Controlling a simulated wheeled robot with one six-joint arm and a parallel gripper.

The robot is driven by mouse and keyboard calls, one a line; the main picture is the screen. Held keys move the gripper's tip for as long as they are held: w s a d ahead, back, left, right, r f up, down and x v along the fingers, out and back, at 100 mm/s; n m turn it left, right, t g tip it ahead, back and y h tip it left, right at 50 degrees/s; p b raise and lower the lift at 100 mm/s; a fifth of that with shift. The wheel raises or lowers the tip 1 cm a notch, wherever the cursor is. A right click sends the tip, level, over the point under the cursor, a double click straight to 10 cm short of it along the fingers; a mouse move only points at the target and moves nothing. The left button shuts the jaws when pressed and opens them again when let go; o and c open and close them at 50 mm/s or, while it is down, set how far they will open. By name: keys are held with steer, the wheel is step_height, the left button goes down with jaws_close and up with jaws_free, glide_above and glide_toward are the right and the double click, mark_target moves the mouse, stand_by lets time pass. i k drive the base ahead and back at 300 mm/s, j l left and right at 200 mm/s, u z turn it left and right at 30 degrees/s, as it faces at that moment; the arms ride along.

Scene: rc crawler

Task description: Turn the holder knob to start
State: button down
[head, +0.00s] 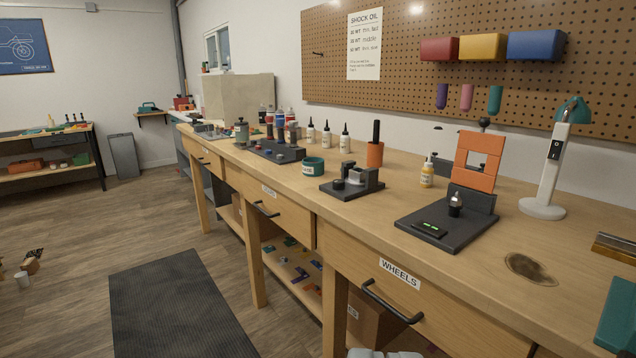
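Two dark fixtures that could bear the holder knob stand on the wooden workbench (300,210). The nearer has a dark base (447,240), an upright orange holder plate (478,160), a small black knob-like piece (455,205) with a light band, and a green-lit display (428,229). The other is a smaller black block (352,190) with a short round knob (338,184) and a grey upright part. I cannot tell which one is the holder. A sliver of light grey, likely my gripper (385,354), shows at the bottom edge, well apart from both; its fingers are hidden.
A white lamp (543,180) stands right of the orange plate, with a dark stain on the bench before it. Drawer handles (390,302) jut from the front.

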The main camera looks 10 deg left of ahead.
mark_target(337, 184)
steer(key=i+j+u, duration=0.1)
steer(key=i+j, duration=0.3)
steer(key=i, duration=0.15)
steer(key=i+j+u, duration=0.15)
steer(key=i+j, duration=0.2)
steer(key=i, duration=0.15)
